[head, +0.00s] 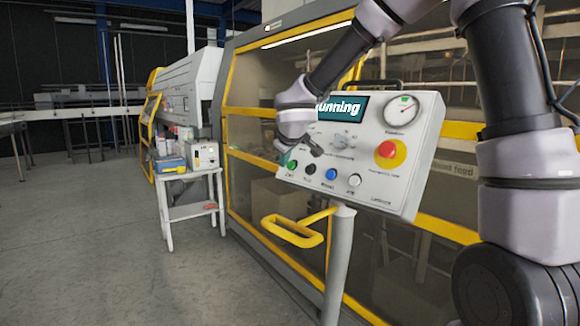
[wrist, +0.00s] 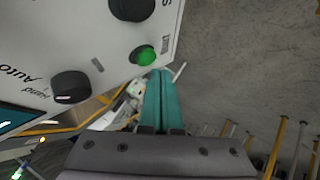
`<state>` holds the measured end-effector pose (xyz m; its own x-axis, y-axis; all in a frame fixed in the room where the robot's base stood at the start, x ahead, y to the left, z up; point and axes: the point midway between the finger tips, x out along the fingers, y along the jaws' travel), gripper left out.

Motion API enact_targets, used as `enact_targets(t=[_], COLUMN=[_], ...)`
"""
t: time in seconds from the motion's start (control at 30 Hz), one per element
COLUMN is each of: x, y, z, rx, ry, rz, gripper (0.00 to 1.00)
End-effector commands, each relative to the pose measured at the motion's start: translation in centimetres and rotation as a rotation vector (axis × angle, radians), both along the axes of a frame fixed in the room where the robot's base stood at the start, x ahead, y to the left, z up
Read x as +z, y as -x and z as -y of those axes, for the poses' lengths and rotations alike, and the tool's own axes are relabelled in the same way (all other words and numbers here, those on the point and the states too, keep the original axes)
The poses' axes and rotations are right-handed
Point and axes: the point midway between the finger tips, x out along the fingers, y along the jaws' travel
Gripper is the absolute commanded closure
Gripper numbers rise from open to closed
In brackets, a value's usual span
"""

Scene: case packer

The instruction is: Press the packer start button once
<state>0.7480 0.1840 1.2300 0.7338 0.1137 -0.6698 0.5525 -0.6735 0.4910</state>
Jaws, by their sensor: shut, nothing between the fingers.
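The control panel (head: 365,150) stands on a post. The green button (head: 292,165), its label too small to read surely, sits at the left end of its lower row. The green button is bright in the wrist view (wrist: 145,55), near the panel edge. My gripper is shut and empty; its two teal fingers (wrist: 161,72) lie together, with tips close beside the green button. I cannot tell whether they touch it. In the head view my wrist covers the panel's left side and hides the fingertips. The screen (head: 340,107) shows "Running", its first letter partly covered.
Black (head: 310,169), blue (head: 331,174) and white (head: 354,180) buttons continue the row. A red emergency stop (head: 387,149) and a gauge (head: 401,110) are to the right. A black selector knob (wrist: 71,87) is near my fingers. A yellow handle (head: 290,232) projects below the panel.

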Motion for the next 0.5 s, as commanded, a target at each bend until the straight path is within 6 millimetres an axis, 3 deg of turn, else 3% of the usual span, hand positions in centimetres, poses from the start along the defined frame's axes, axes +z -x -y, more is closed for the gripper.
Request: enact_targets(t=[0.27,0.5], x=[0.1,1.3], y=[0.1,1.4], z=[-0.2,-1.6], rx=[0.001,0.002], ry=[0.000,-0.001], rz=[0.001,0.002], gripper=[1.00,1.00])
